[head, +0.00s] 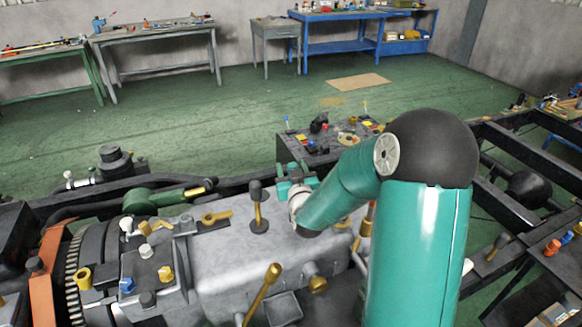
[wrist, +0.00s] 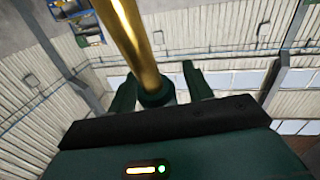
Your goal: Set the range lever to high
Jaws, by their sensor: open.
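My gripper (head: 293,180) is over the grey gear housing (head: 225,262) in the head view, partly hidden by my own arm. In the wrist view my gripper (wrist: 158,90) is open. A gold lever rod (wrist: 132,38) runs down from the top edge to a dark round end between the two fingers. I cannot tell whether the fingers touch it. In the head view, a black-knobbed lever (head: 258,208) stands upright left of my gripper, and a tilted brass lever (head: 262,293) is nearer the front. The pictures do not show which lever is the range lever, and no high mark is readable.
Dark chassis rails (head: 535,150) lie to the right. A cart (head: 312,142) with small parts stands behind the housing. Small valves and fittings (head: 147,250) crowd the left. Workbenches (head: 155,42) line the back wall, with open green floor in front.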

